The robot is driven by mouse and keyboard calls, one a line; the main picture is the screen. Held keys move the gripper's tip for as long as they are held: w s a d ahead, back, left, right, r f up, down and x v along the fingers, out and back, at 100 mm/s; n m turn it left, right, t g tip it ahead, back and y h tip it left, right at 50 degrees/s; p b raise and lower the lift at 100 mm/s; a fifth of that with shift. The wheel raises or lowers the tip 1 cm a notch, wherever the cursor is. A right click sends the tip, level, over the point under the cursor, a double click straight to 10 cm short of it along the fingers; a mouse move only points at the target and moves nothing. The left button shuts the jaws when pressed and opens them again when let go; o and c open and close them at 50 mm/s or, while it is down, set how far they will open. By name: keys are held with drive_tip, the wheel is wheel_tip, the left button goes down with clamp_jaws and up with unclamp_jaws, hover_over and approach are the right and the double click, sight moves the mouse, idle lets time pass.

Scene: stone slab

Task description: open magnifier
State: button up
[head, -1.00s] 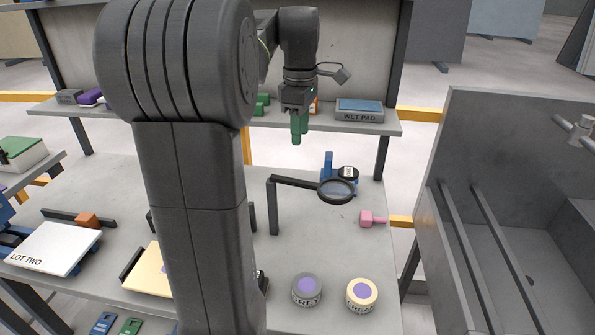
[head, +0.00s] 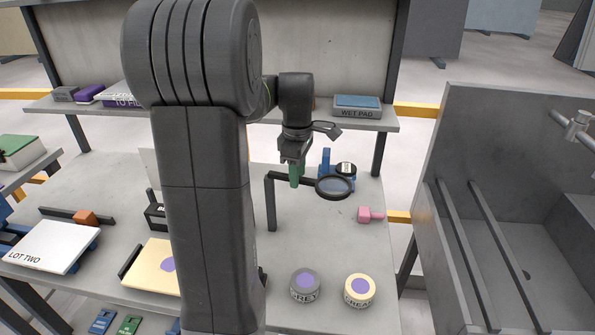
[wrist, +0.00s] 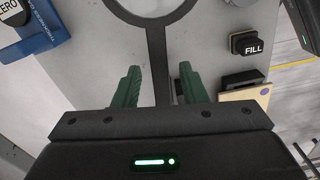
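The magnifier has a dark round lens ring (head: 335,187) on a horizontal arm, carried by a thin dark post (head: 270,205) on the slab. My gripper (head: 297,176) is over the magnifier's arm, left of the lens. In the wrist view the ring (wrist: 165,12) is at the top edge, partly cut off. Its straight arm runs down between my two green fingers (wrist: 158,88), which stand apart with a gap on each side. I cannot tell how far the fingers reach down past the arm. The gripper is open and holds nothing.
A blue stand (head: 326,165) with a round black piece (head: 346,169) is just behind the lens. A pink piece (head: 370,215), a grey tub (head: 305,285) and a cream tub (head: 359,290) stand in front. The wet pad (head: 358,101) lies on the back shelf.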

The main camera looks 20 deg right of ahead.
clamp_jaws()
drive_tip(key=w+a+m+p, duration=0.1)
drive_tip(key=a+m+p, duration=0.2)
drive_tip(key=a+m, duration=0.9)
drive_tip(key=shift+w+a+m, duration=0.3)
drive_tip(key=shift+a+m, duration=0.1)
drive_tip(key=shift+m, duration=4.6)
drive_tip(key=shift+r, duration=0.1)
